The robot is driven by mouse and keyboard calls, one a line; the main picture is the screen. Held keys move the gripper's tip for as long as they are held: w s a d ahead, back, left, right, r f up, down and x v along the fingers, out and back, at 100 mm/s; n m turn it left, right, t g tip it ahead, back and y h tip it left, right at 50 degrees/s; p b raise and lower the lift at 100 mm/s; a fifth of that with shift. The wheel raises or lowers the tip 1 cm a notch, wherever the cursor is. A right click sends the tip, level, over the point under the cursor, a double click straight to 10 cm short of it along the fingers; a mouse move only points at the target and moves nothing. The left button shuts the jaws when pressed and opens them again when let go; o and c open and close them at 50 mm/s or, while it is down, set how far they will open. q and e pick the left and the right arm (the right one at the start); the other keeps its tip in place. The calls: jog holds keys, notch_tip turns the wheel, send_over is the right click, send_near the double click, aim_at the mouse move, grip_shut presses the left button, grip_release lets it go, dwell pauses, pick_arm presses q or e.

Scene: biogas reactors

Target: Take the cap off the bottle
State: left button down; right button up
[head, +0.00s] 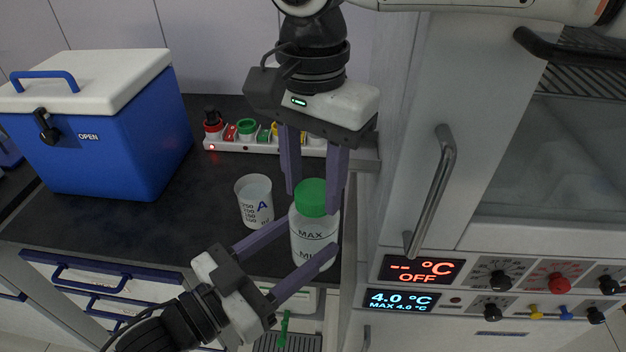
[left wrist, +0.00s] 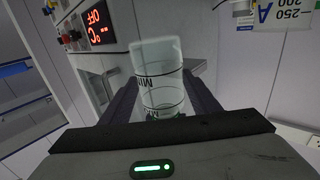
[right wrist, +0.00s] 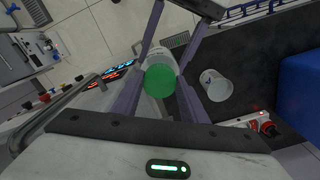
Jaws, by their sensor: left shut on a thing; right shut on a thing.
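The bottle (head: 308,240) is white and translucent with MAX and MIN marks, standing upright near the counter's front edge. Its green cap (head: 311,197) sits at its top; in the right wrist view the cap (right wrist: 160,80) is seen from above, between the fingers. My left gripper (head: 311,237) is shut on the bottle body from the front left. The bottle body (left wrist: 160,75) also shows upside down between the fingers in the left wrist view, the cap mostly hidden there. My right gripper (head: 313,199) comes from above and is shut on the cap. I cannot tell whether cap and neck are apart.
A beaker marked A (head: 254,202) stands close left of the bottle. A white rack (head: 225,144) with coloured caps is behind. A blue cool box (head: 105,145) is at the left. A grey appliance (head: 410,150) with a handle and displays stands close on the right.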

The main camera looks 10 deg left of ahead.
jog(key=o, duration=1.2)
jog(key=shift+w, duration=0.1)
jog(key=shift+r, duration=0.1)
notch_tip(320, 180, up, 4)
jog(key=shift+r, duration=0.15)
jog(key=shift+c, duration=0.3)
jog(key=r+m, duration=0.1)
jog(key=m, duration=0.2)
jog(key=shift+r+m, duration=0.3)
jog(key=shift+r, duration=0.1)
jog(key=shift+c, duration=0.2)
jog(key=m, duration=0.1)
jog(key=r+m, duration=0.1)
jog(key=m, duration=0.1)
jog(key=shift+d+r+m, duration=0.1)
jog(key=shift+r+m, duration=0.15)
jog(key=shift+m, duration=0.15)
jog(key=shift+f, duration=0.1)
jog(key=shift+f+m, duration=0.3)
jog(key=shift+f, duration=0.05)
notch_tip(320, 180, down, 7)
jog(key=shift+r, duration=0.1)
